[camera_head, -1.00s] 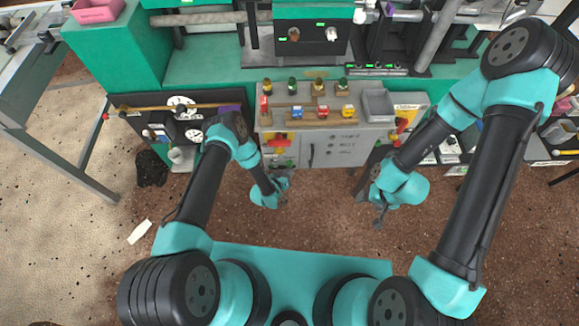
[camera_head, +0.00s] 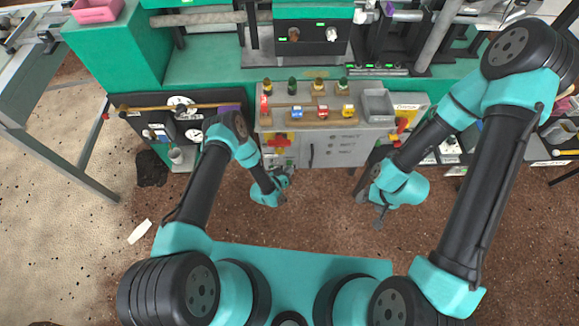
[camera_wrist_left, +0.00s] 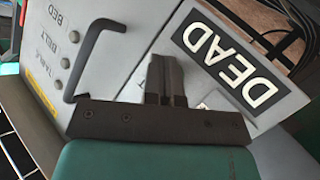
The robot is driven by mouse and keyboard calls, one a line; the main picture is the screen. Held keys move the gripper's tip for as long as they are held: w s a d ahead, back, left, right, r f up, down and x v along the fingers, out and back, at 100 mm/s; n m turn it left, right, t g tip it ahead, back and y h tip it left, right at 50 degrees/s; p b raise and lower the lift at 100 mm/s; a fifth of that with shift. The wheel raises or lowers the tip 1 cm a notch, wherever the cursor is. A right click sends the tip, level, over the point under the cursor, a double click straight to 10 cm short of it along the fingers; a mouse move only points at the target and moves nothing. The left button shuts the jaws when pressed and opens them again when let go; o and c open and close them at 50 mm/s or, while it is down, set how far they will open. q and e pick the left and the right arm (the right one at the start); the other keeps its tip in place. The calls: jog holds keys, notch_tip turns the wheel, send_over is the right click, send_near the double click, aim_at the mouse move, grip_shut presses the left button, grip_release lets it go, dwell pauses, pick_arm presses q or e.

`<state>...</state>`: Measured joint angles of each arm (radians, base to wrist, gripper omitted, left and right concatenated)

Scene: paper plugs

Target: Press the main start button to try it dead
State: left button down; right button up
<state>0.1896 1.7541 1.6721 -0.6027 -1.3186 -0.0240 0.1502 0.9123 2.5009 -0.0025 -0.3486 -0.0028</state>
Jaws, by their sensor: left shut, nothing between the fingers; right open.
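The grey control cabinet (camera_head: 375,150) stands in front of me; no main start button can be identified for certain. A red and yellow switch (camera_head: 277,141) is on its left front. My left gripper (camera_head: 283,179) is shut and empty just in front of this left part. In the left wrist view its fingers (camera_wrist_left: 166,76) point at the grey panel beside a white DEAD label (camera_wrist_left: 226,64) with a black frame. The fingers hide part of the panel; contact cannot be told.
In the left wrist view a dark bar handle (camera_wrist_left: 95,55) stands out left of the fingers. Beyond it are round grey knobs (camera_wrist_left: 65,63) lettered TABLE, BELT and BED. Open floor lies between my grippers.

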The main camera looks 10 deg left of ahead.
dwell(0.3)
pick_arm(q)
jog(key=shift+s+d, duration=0.15)
jog(key=shift+s, duration=0.8)
jog(key=s, duration=0.5)
jog(key=shift+d, duration=0.35)
jog(key=shift+w+r, duration=0.1)
dwell(0.5)
jog(key=a+r+g+y, duration=0.3)
jog(key=a+r+g, duration=0.2)
jog(key=a+r, duration=0.45)
jog(key=s+a+r+n+g, duration=0.1)
jog(key=s+a+r+g, duration=0.2)
jog(key=s+r, duration=0.4)
jog(key=s+a+r+n+g+y, duration=0.1)
jog(key=s+a+r+n+g, duration=0.1)
jog(key=s+r, duration=0.5)
notch_tip(320, 180, up, 2)
jog(key=shift+s+a+r+g+y, duration=0.1)
jog(key=shift+s+a+g+y, duration=0.2)
jog(key=shift+a+g, duration=0.5)
